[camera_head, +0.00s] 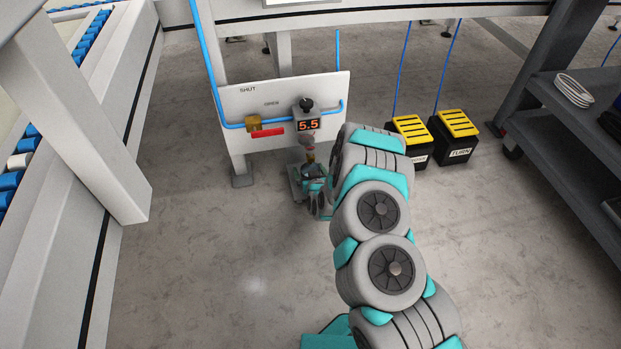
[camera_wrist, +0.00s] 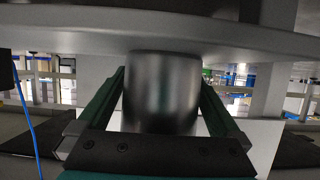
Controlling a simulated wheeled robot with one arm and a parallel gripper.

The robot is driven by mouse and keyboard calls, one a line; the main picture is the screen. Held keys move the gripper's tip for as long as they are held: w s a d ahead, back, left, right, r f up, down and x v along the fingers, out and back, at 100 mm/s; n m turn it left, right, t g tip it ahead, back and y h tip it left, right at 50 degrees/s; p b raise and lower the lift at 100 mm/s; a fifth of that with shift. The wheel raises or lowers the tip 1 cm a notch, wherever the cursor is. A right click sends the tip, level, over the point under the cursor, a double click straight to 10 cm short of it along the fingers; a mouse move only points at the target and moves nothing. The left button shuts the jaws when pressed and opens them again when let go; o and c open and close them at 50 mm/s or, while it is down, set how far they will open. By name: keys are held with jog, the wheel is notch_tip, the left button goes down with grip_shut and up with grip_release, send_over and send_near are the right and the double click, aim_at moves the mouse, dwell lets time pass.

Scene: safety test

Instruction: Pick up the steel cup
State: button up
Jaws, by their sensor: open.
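In the wrist view a dark, shiny metal cylinder, which looks like the steel cup (camera_wrist: 160,92), hangs upright below a wide grey underside. My gripper (camera_wrist: 163,78) is open, with one green-grey finger on each side of the cup. A narrow gap seems to show on both sides; I cannot tell whether either finger touches it. The lower end of the cup is hidden behind the gripper's dark body. In the head view my gripper is small and partly hidden below the unit with the display (camera_head: 308,124), where a small grey part (camera_head: 307,140) hangs.
A white panel (camera_head: 235,105) carries a blue pipe, a brass valve (camera_head: 254,123) with a red handle (camera_head: 268,132), and a display reading 5.5. Two black boxes with yellow tops (camera_head: 455,124) stand to the right. A dark shelf (camera_head: 545,115) is at far right. Floor at left is clear.

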jog(key=c, duration=1.3)
